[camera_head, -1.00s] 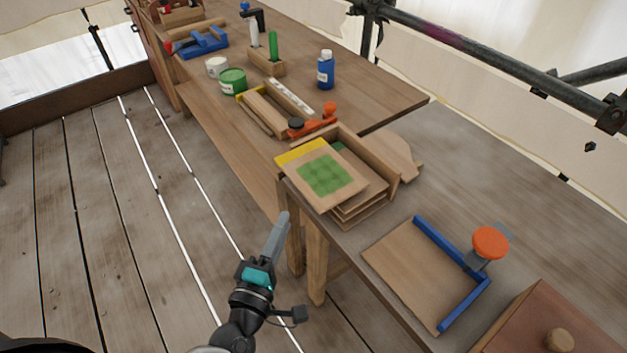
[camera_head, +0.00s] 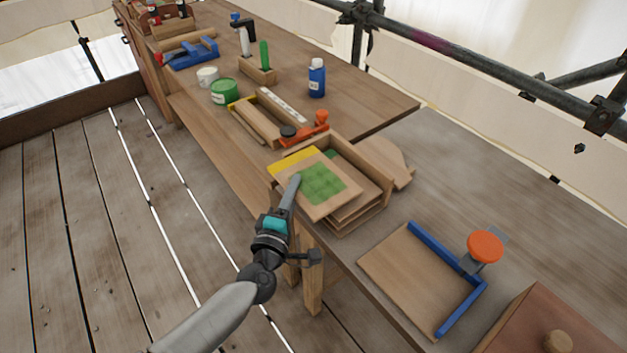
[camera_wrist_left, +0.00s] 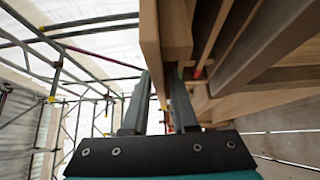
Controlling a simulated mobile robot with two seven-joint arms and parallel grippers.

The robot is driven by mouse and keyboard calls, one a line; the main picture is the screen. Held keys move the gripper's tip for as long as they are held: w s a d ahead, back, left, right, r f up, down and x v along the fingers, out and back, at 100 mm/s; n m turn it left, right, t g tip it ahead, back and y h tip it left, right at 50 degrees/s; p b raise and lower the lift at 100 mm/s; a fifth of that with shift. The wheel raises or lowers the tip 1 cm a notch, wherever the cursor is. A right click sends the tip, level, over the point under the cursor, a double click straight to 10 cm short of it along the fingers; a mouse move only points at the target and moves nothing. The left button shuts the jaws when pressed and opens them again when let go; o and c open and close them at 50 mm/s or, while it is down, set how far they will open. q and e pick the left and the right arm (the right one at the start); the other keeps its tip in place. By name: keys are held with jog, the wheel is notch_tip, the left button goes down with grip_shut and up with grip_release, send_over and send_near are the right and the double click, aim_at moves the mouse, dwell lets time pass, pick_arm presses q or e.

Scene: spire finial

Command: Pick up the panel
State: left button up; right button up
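The panel (camera_head: 324,184), a thin wooden square with a green patch and a yellow strip along its far edge, lies on top of a stack in a wooden tray (camera_head: 382,180). It overhangs the bench edge on the left. My left gripper (camera_head: 294,184) is at the panel's left edge in the head view. In the left wrist view, my left gripper's fingers (camera_wrist_left: 158,100) stand apart, with wooden board edges (camera_wrist_left: 176,40) at and just beyond the tips. I cannot tell whether the fingers touch the panel. My right gripper is not in view.
A board with blue rails (camera_head: 412,280) and an orange knob (camera_head: 485,246) is on the bench to the right. A brown box (camera_head: 545,325) is at the lower right. Cans, a blue bottle (camera_head: 317,78) and tools stand farther back. Open floor lies left.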

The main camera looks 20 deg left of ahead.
pick_arm(q)
jog(key=shift+w, duration=1.4)
grip_shut()
dwell(0.4)
